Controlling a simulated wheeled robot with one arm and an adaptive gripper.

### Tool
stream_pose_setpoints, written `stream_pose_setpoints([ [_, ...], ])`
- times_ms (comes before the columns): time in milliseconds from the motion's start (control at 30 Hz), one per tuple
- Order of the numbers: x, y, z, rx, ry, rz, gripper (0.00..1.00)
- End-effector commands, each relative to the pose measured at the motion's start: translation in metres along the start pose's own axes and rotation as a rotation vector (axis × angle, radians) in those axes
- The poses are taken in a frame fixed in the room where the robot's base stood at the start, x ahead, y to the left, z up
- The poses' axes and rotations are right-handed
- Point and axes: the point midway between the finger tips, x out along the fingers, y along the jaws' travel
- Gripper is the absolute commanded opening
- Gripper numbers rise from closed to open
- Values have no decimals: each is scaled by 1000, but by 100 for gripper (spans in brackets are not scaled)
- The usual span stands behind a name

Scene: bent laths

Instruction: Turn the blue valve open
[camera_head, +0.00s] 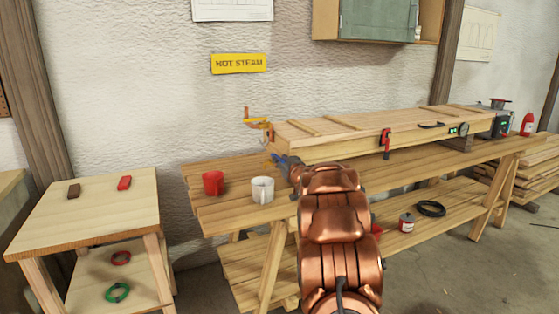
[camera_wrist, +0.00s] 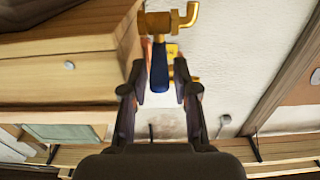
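The blue valve handle (camera_wrist: 181,78) hangs from brass pipework (camera_wrist: 160,24) at the end of the wooden steam box in the wrist view. My gripper (camera_wrist: 168,90) is open around the handle, with a finger on each side. In the head view, my arm hides much of this spot, and a bit of blue (camera_head: 279,159) shows by my gripper. An orange-yellow pipe fitting (camera_head: 257,122) stands above it.
The long wooden box (camera_head: 340,140) lies on a slatted bench (camera_head: 225,215). A red mug (camera_head: 213,184) and a white mug (camera_head: 262,190) stand on the bench near my gripper. A yellow HOT STEAM sign (camera_head: 239,63) is on the wall. A side table (camera_head: 100,215) stands left.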

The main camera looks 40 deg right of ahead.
Motion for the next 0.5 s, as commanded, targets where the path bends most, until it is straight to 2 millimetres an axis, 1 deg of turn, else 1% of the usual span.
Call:
stream_pose_setpoints([
  [33,5,0,0,-1,0,0,29],
  [200,15,1,2,1,-3,2,29],
  [500,19,1,1,1,-2,2,29],
])
